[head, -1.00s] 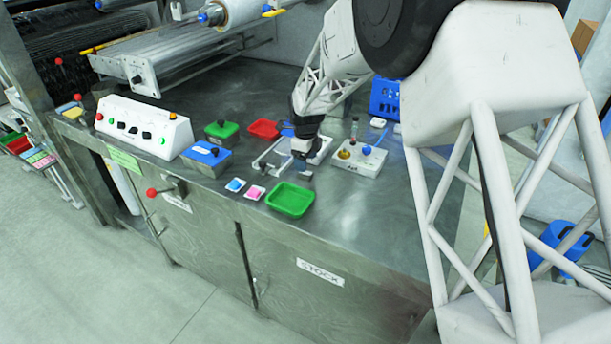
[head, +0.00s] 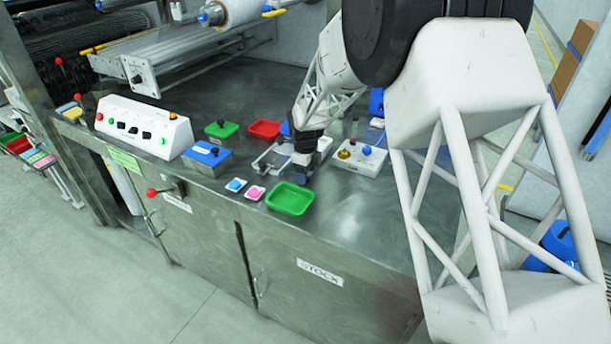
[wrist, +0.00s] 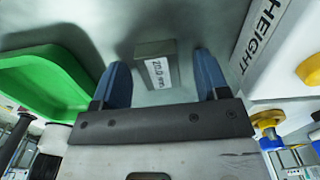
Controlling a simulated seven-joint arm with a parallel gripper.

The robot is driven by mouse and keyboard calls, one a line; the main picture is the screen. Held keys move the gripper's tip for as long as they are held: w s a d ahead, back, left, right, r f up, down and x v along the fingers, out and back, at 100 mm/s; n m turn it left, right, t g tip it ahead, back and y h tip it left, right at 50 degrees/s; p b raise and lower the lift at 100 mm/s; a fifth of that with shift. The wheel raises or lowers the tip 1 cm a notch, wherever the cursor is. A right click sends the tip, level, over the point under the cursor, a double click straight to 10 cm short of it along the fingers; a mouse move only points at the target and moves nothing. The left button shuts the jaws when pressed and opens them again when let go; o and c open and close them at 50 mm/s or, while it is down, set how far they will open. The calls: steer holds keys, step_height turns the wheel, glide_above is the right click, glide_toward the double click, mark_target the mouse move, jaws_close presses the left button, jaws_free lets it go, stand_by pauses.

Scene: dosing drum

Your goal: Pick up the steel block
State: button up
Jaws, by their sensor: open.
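The steel block (wrist: 148,50) is a small grey block with a "20.0 mm" label, lying on the steel bench top. In the wrist view it lies between and a little beyond the tips of my gripper (wrist: 160,70). The two blue fingers are apart, with nothing held between them. In the head view my gripper (head: 304,174) is low over the bench, just behind the green tray (head: 290,199). The block cannot be made out there, as my gripper covers that spot.
The green tray also fills the left of the wrist view (wrist: 40,82). A white box with a "HEIGHT" label (wrist: 285,50) stands close on the right.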

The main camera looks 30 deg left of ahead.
steer(key=c, duration=1.2)
steer(key=shift+o, duration=0.2)
steer(key=shift+r, duration=0.1)
steer(key=shift+r, duration=0.4)
step_height(320, 180, up, 3)
steer(key=shift+s+d+f, duration=0.1)
steer(key=shift+f, duration=0.05)
steer(key=s+d, duration=0.3)
steer(key=s, duration=0.1)
steer(key=s+d+r, duration=0.1)
steer(key=s+d, duration=0.2)
steer(key=s, duration=0.1)
steer(key=s+d, duration=0.4)
steer(key=shift+d+r, duration=0.1)
steer(key=shift+r, duration=0.05)
